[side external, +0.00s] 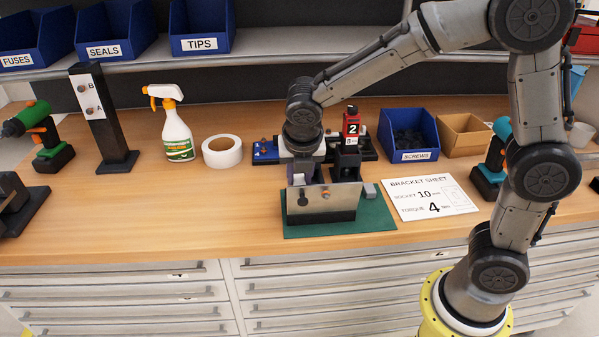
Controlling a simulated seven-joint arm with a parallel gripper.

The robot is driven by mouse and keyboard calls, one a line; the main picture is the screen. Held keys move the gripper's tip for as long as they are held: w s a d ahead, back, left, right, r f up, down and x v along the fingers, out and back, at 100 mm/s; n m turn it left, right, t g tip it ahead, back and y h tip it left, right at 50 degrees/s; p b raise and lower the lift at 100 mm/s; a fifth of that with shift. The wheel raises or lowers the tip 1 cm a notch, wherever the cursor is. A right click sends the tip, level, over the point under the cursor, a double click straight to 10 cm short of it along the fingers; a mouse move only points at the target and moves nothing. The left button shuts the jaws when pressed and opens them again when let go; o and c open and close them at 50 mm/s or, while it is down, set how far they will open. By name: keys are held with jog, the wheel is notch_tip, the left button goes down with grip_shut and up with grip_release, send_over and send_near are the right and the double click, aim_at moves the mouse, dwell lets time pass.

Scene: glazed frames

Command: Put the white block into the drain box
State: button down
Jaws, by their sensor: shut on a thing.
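My gripper (300,181) points down over the green mat (378,218), at the upper left edge of a grey metal plate fixture (335,205). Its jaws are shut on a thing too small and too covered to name. A dark knob (303,199) and an orange-brown bolt (326,194) show on the plate's face. I cannot make out a white block or a box marked as a drain box.
Behind stand a red bottle-like item (352,124), a blue SCREWS bin (409,131) and a cardboard box (464,134). A bracket sheet (430,197) lies right. A tape roll (222,152) and spray bottle (177,130) stand left.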

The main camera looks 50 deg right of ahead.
jog(key=shift+f, duration=2.05)
jog(key=c, duration=0.5)
grip_release()
jog(key=shift+c, duration=0.2)
jog(key=shift+r, duration=0.1)
jog(key=v, duration=1.3)
jog(key=shift+s+a+r, duration=0.15)
jog(key=shift+r, duration=0.2)
